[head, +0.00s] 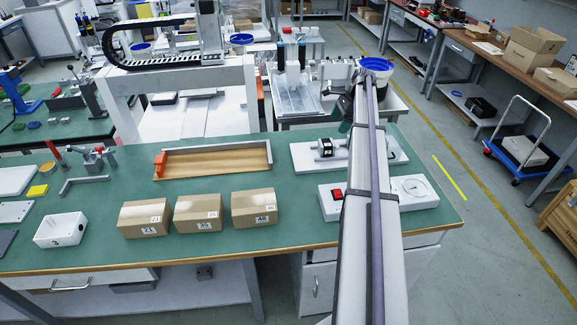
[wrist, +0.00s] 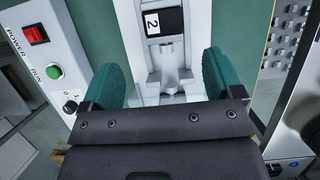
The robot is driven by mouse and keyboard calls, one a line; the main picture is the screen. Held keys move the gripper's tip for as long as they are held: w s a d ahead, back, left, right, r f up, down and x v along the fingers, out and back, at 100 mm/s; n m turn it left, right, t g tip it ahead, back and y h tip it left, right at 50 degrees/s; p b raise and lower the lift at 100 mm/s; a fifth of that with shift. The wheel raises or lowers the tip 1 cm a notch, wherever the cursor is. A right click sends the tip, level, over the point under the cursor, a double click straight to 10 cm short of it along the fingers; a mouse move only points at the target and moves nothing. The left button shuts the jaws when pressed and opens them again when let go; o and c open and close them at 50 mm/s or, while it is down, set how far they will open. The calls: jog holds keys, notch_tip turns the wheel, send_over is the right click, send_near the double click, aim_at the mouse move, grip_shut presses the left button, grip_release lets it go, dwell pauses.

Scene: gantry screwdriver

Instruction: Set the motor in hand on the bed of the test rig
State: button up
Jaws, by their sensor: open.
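The test rig is a pale base plate (head: 303,163) on the green bench, partly hidden by my arm in the head view. A dark motor (head: 325,147) with a white label sits at its left part. In the wrist view the dark motor (wrist: 166,20), labelled "2", lies on the rig at the top, beyond my fingertips. My gripper (wrist: 161,75) is open with green finger pads, spread on either side of the rig's silver metal parts (wrist: 168,58). Nothing is held between the pads. How high the fingers are above the rig is hard to tell.
A control box (head: 331,202) with a red switch and dial stands in front of the rig; its red switch and green button (wrist: 54,72) show at left in the wrist view. Several cartons (head: 198,213) and a wooden tray (head: 215,162) are to the left.

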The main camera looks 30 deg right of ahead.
jog(key=s+a+n+g+h, duration=0.1)
jog(key=s+a+n, duration=0.25)
jog(key=a, duration=0.95)
jog(key=s+a+n, duration=0.3)
jog(key=a+n, duration=0.2)
jog(key=a, duration=0.8)
jog(key=s+a+n+h+p, duration=0.1)
jog(key=s+a+n, duration=0.5)
jog(key=s+a, duration=0.2)
jog(key=s+a+r+n+h+p, duration=0.1)
jog(key=s+a+n+h, duration=0.1)
jog(key=s+a+n, duration=0.5)
jog(key=shift+s+a+g, duration=0.3)
jog(key=shift+s+a, duration=0.65)
jog(key=shift+a, duration=2.05)
jog(key=shift+r+n, duration=0.1)
jog(key=shift+n, duration=0.15)
